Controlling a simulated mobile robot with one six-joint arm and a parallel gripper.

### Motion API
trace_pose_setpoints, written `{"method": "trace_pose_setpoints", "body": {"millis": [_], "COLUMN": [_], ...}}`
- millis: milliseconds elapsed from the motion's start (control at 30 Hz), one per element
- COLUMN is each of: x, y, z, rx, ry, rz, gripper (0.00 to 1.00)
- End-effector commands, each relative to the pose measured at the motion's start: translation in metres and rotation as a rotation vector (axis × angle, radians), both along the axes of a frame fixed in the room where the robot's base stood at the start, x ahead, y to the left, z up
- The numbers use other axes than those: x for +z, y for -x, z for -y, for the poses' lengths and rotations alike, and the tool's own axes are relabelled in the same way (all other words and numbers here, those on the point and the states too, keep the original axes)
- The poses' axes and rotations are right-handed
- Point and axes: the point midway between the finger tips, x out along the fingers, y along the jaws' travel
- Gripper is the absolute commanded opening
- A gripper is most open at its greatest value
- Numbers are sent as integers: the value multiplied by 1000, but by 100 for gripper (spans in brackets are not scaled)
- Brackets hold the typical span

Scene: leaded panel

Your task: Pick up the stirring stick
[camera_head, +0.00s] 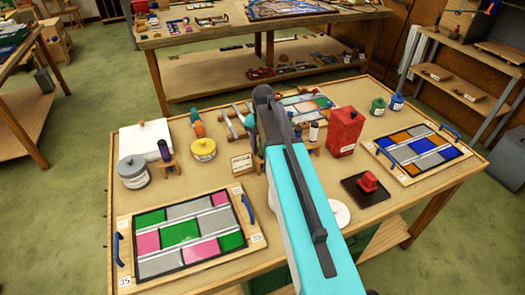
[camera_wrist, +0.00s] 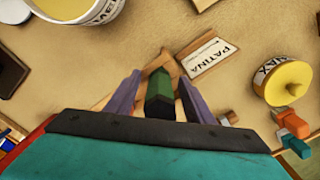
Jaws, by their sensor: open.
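My gripper (camera_wrist: 160,80) points down at the tabletop in the wrist view, its two purple-grey fingers apart. A dark-ended green block-like piece (camera_wrist: 160,96) shows between the fingers; I cannot tell whether it touches them. A pale wooden piece (camera_wrist: 157,62) shows just beyond the fingertips, partly hidden by them. I cannot tell for sure whether it is the stirring stick or part of a stand, and I see no other clear stick. In the head view my arm covers the middle of the table and hides the fingertips.
A PATINA card (camera_wrist: 208,52) lies beside the gripper. A yellow-lidded WAX tin (camera_wrist: 286,82) and a pale tub (camera_wrist: 95,10) stand nearby. The table (camera_head: 285,225) also holds a red can (camera_head: 345,132), a coloured panel (camera_head: 185,235) at left and another (camera_head: 418,152) at right.

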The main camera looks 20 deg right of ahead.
Motion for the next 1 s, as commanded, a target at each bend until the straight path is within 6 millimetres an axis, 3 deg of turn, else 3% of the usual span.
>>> {"method": "trace_pose_setpoints", "body": {"millis": [200, 467, 1000], "x": [0, 0, 9], "y": [0, 0, -1], "z": [0, 0, 0], "rx": [0, 0, 0], "ry": [0, 0, 1], "rz": [0, 0, 2], "gripper": [47, 4, 4]}}
